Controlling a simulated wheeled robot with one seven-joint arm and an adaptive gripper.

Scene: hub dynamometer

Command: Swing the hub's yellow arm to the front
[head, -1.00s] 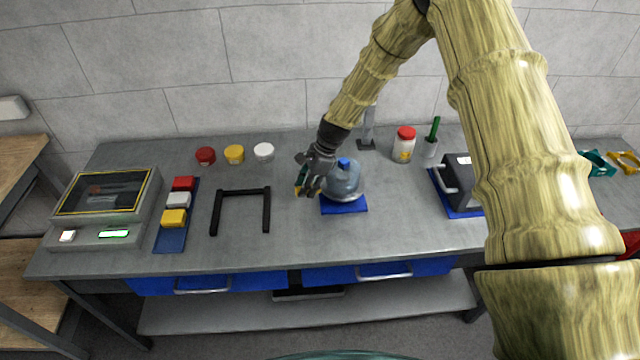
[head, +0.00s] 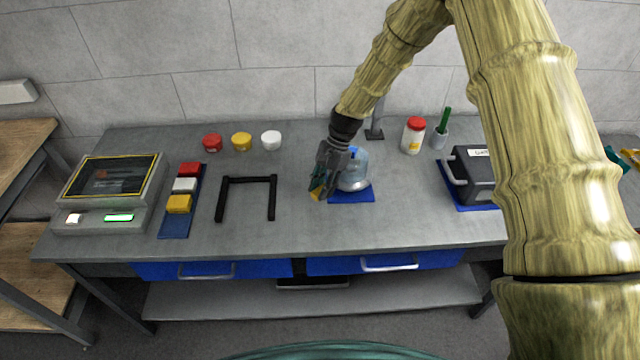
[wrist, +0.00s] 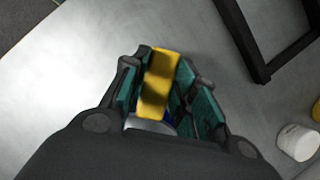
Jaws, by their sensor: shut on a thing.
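The hub (head: 352,172) is a translucent blue-grey rounded body with a blue top, standing on a blue base plate (head: 352,197). Its yellow arm (wrist: 158,85) shows in the wrist view between the teal pads of my gripper (wrist: 160,72), which is shut on it. In the head view my gripper (head: 318,190) is at the hub's left front side, with a bit of yellow at its fingertips. My gripper covers part of the hub there, and most of the arm is hidden.
A black frame (head: 247,180) stands left of the hub. Red (head: 212,142), yellow (head: 241,141) and white (head: 271,140) jars stand behind it. A dark box with a handle (head: 474,174) is on the right. The bench between hub and front edge is clear.

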